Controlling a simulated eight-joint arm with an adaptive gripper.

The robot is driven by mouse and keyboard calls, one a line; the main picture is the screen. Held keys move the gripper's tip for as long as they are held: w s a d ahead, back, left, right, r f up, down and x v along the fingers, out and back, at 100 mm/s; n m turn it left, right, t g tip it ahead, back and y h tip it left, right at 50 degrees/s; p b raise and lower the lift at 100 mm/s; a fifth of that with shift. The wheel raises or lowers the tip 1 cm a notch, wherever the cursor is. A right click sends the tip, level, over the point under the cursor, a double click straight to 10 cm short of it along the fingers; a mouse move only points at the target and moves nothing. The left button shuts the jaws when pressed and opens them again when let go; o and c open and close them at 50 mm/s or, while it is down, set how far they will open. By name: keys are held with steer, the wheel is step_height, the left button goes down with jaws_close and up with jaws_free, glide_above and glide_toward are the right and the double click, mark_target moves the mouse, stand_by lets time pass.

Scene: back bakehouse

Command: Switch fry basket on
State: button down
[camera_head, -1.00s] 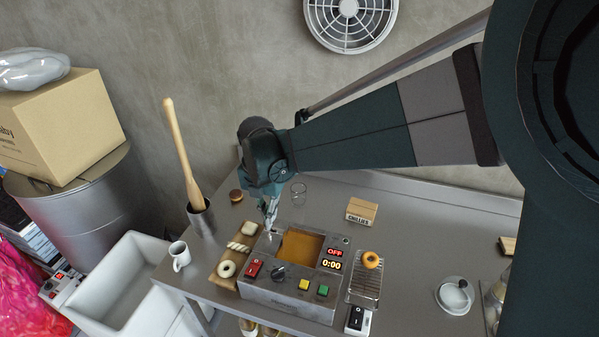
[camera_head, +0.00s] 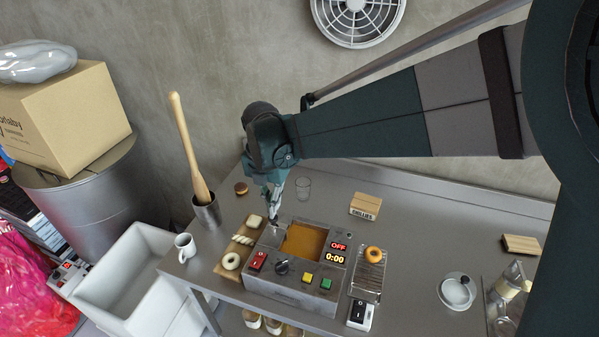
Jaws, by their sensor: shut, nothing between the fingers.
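The fryer (camera_head: 290,293) is a grey metal box on the steel table, with an open well of golden oil (camera_head: 304,242). Its front panel has a red rocker switch (camera_head: 257,261), a dark knob (camera_head: 282,267), a yellow button (camera_head: 307,279) and a green button (camera_head: 326,284). Its red display (camera_head: 338,246) reads OFF, with 0:00 below. My gripper (camera_head: 273,222) is shut and empty, pointing down near the fryer's back left corner, behind the red switch. I cannot tell whether its tips touch the fryer. A separate black-and-white rocker switch (camera_head: 358,311) lies right of the fryer.
A wooden board with doughnuts (camera_head: 232,261) and a white mug (camera_head: 185,247) stand left of the fryer. A rack (camera_head: 368,281) with a doughnut is at its right. A CHILLIES block (camera_head: 365,206) and a glass (camera_head: 303,188) stand behind. The table's right middle is clear.

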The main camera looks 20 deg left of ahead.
step_height(320, 180, up, 11)
steer(key=shift+s, duration=0.3)
steer(key=shift+f, duration=0.1)
stand_by(0.4)
steer(key=d+m+t+y+b, duration=0.1)
steer(key=d+m+t+b, duration=0.3)
steer(key=d+m, duration=1.95)
steer(key=s+d+f+m+t+b, duration=0.1)
steer(key=s+d+f+m, duration=0.2)
steer(key=d, duration=0.6)
steer(key=s+d+f+m+b, duration=0.2)
steer(key=s+d+m, duration=0.3)
steer(key=d, duration=0.4)
steer(key=s+d+f+m+t+h+b, duration=0.1)
steer(key=s+d+f+m, duration=0.2)
steer(key=d, duration=0.6)
steer(key=shift+s+d+f+m+t+b, duration=0.3)
steer(key=shift+s+f+m+b, duration=0.05)
steer(key=shift+s+m, duration=0.45)
